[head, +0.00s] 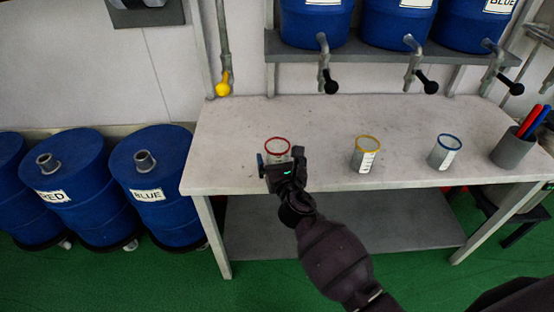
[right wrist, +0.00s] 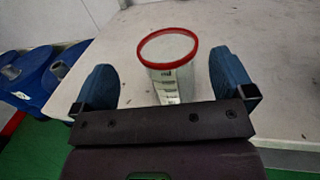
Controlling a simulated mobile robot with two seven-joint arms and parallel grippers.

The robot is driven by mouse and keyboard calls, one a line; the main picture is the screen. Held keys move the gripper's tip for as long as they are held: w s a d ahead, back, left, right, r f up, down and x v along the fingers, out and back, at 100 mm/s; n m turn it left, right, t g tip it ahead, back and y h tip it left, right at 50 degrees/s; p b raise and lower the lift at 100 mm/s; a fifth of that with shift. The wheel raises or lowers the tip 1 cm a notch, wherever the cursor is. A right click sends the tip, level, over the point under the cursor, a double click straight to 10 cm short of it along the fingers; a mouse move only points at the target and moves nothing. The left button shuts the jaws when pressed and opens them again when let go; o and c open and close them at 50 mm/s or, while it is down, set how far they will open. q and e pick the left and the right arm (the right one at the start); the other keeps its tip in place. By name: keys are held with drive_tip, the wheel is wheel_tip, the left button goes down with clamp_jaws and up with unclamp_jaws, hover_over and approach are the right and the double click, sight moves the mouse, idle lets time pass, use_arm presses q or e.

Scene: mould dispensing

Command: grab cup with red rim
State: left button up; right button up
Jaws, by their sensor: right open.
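The cup with the red rim (head: 278,147) stands upright on the table (head: 230,130), near its front left part. It also shows in the right wrist view (right wrist: 170,64), clear with a scale on its side. My right gripper (head: 277,160) is at the cup. In the right wrist view my right gripper (right wrist: 160,85) is open, with one blue finger on each side of the cup and gaps between. The cup's lower part is partly hidden by the gripper in the head view. My left gripper is not in view.
A cup with a yellow rim (head: 366,154) and a cup with a blue rim (head: 443,152) stand to the right. A grey pen holder (head: 513,148) is at the right end. Taps (head: 325,70) hang from a shelf above the back. Blue barrels (head: 155,170) stand left.

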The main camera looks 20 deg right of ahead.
sight(275, 139)
drive_tip(key=w, duration=0.3)
drive_tip(key=w+d+f+b, duration=0.1)
drive_tip(key=w, duration=0.1)
drive_tip(key=shift+d, duration=0.1)
drive_tip(key=shift+w+r, duration=0.15)
drive_tip(key=shift+w, duration=0.15)
drive_tip(key=shift+c, duration=0.5)
drive_tip(key=c, duration=1)
drive_tip(key=shift+c, duration=0.3)
